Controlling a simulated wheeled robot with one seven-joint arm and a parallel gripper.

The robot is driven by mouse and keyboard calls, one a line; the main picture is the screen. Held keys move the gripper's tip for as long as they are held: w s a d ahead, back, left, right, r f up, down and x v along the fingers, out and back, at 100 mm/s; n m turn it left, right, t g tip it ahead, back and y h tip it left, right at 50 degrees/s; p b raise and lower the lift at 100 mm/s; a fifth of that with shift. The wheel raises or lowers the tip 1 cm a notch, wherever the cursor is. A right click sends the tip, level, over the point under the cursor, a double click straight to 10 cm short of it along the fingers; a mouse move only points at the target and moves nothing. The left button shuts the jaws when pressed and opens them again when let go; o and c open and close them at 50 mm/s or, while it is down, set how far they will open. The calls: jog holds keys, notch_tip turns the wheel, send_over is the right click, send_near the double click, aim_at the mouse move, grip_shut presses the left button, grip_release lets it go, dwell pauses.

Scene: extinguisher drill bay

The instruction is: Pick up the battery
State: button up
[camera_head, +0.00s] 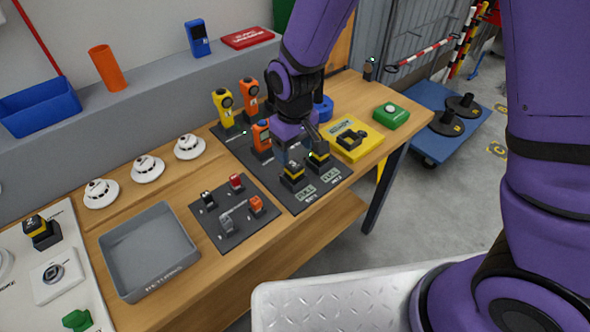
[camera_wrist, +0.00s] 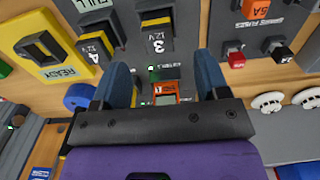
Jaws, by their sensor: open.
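Two black batteries with yellow bands stand on a dark charging mat (camera_head: 333,180): a nearer-left battery (camera_head: 292,177) and a battery to its right (camera_head: 318,160). In the wrist view, the battery marked 3 (camera_wrist: 157,32) and the battery marked 4 (camera_wrist: 97,40) are at the top, beyond my fingertips. A third black and yellow battery (camera_head: 42,234) stands on the white board at far left. My gripper (camera_head: 297,148) is over the mat, just behind the two batteries. It is open, with nothing held; its fingers also show in the wrist view (camera_wrist: 163,80).
An orange handheld device (camera_head: 261,137) stands close left of my gripper. A yellow case (camera_head: 355,142) and green box (camera_head: 391,115) are to the right. A fuse mat (camera_head: 236,214) and an empty grey returns tray (camera_head: 150,250) lie to the left.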

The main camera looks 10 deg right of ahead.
aim_at(294, 164)
jog(key=shift+w+f, duration=0.2)
jog(key=shift+f, duration=3.4)
jog(key=c, duration=1.2)
jog(key=shift+r, duration=0.15)
